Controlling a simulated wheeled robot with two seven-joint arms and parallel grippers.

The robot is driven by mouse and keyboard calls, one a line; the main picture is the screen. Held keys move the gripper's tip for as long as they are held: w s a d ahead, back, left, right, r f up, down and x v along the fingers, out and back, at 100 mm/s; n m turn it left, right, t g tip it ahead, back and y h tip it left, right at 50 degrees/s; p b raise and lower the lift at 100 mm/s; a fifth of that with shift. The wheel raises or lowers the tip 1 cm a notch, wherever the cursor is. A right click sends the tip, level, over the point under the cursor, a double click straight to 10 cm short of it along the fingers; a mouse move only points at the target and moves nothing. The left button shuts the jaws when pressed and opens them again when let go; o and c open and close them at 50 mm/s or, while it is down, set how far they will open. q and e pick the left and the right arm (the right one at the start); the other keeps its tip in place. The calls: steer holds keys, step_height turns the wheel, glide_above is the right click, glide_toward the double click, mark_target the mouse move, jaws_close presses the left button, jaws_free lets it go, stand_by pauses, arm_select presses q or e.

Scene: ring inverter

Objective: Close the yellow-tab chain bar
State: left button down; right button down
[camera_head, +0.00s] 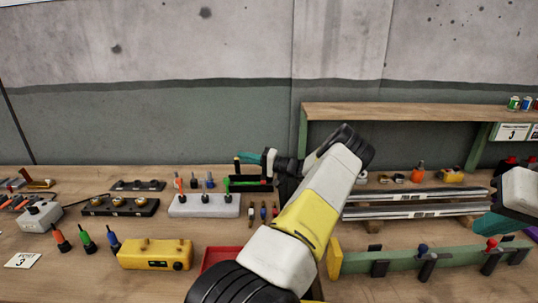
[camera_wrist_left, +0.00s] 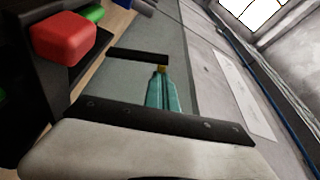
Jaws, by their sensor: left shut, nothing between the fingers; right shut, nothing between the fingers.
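The yellow-tab bar (camera_head: 237,169) is a dark bar standing upright on the bench in the head view, with a small yellow piece near its top. In the left wrist view a black bar (camera_wrist_left: 135,55) ends by a yellow tab (camera_wrist_left: 161,69). My left gripper (camera_head: 242,158) is shut and empty, its teal fingertips right beside that tab; I cannot tell whether they touch. Bars with a green tab (camera_head: 228,182) and a red tab (camera_head: 267,182) lie low below it; the red tab also shows large in the left wrist view (camera_wrist_left: 64,38). My right gripper (camera_head: 476,228) is shut, at the right edge.
A green rail with hooks (camera_head: 400,262) and a wooden shelf (camera_head: 400,111) are on the right. My left arm hides the bench middle.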

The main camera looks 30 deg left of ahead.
arm_select(q)
steer(key=shift+s+d+f, duration=0.15)
steer(key=shift+s+d, duration=0.15)
steer(key=shift+s, duration=0.25)
stand_by(0.4)
